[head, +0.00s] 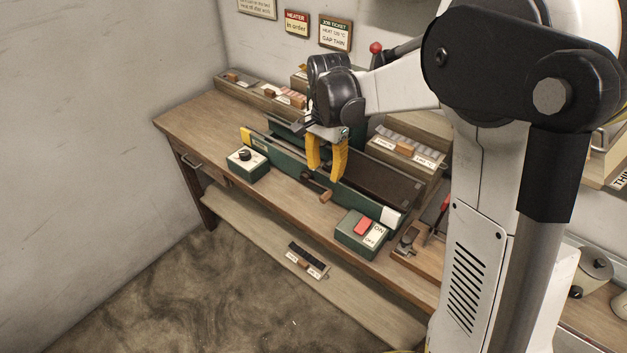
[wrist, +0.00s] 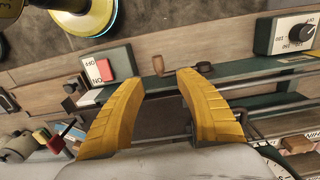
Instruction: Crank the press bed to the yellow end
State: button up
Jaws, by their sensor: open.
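The green press (head: 350,192) stands on the workbench with a yellow mark (head: 246,137) at its left end and a white mark (head: 391,215) at its right end. A dark flat bed (head: 382,180) lies toward the right, white part of the press. A crank with a wooden knob (head: 326,196) sticks out at the front; the knob also shows in the wrist view (wrist: 158,64). My gripper (head: 326,172) is open and empty, with its yellow fingers over the press just behind the crank. In the wrist view the knob appears beyond the gap between the fingertips (wrist: 156,80).
A green dial box (head: 248,163) stands left of the crank and a red on/off switch box (head: 362,232) stands right. Sample racks (head: 270,97) line the back of the bench. A low shelf (head: 270,248) below holds a small dark strip (head: 308,260).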

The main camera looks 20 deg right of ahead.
aim_at(325, 195)
jog(key=f+b, duration=0.2)
jog(key=f, duration=0.3)
jog(key=f+b, duration=0.2)
jog(key=f, duration=0.3)
jog(key=shift+s+d, duration=0.1)
jog(key=shift+s, duration=0.1)
grip_shut()
